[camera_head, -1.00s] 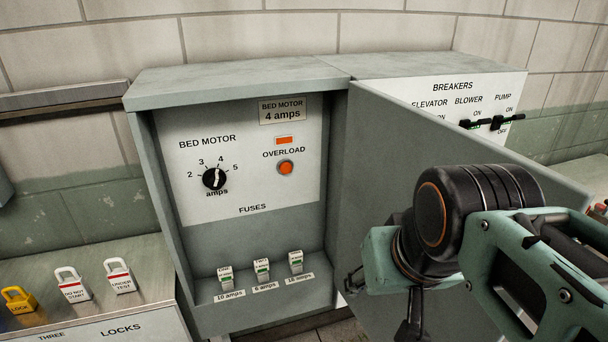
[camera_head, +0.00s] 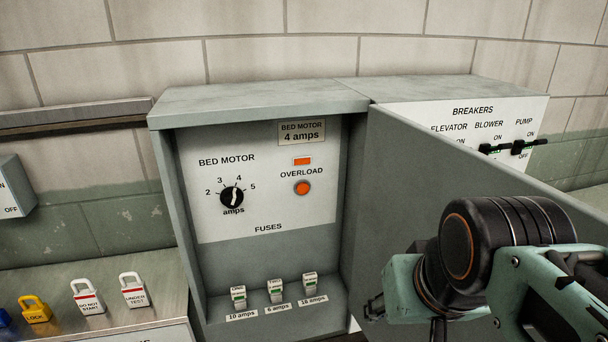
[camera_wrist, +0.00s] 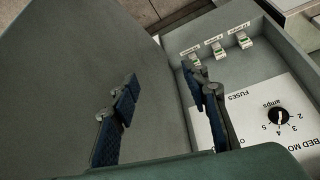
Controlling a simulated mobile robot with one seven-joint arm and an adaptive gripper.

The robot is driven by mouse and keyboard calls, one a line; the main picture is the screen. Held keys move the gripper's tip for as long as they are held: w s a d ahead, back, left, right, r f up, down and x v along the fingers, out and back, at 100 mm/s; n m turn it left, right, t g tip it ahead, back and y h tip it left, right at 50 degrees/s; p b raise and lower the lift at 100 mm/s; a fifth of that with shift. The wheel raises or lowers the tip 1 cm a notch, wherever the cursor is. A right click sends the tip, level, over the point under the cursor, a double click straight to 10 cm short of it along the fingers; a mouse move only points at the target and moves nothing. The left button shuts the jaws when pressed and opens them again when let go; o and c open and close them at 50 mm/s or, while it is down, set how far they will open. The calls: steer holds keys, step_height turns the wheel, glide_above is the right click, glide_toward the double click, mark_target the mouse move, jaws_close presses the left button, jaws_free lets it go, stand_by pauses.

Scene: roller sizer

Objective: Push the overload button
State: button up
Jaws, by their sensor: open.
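The overload button (camera_head: 302,188) is a round orange button on the white panel inside the open fuse cabinet (camera_head: 258,100). It sits below the OVERLOAD label and an orange rectangle (camera_head: 302,161). My gripper (camera_wrist: 165,88) is open and empty in the wrist view, its two dark fingers apart in front of the cabinet. The button is not in the wrist view, which shows the panel upside down. In the head view my wrist is at the lower right, in front of the open door, and the fingertips are not clearly seen.
The open cabinet door (camera_head: 415,200) stands out on the right, close to my arm. A bed motor dial (camera_head: 232,197) is left of the button. Several fuses (camera_head: 275,290) stand on the cabinet floor. Padlocks (camera_head: 88,297) lie at left; breaker switches (camera_head: 517,147) are at right.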

jaws_close()
stand_by(1.3)
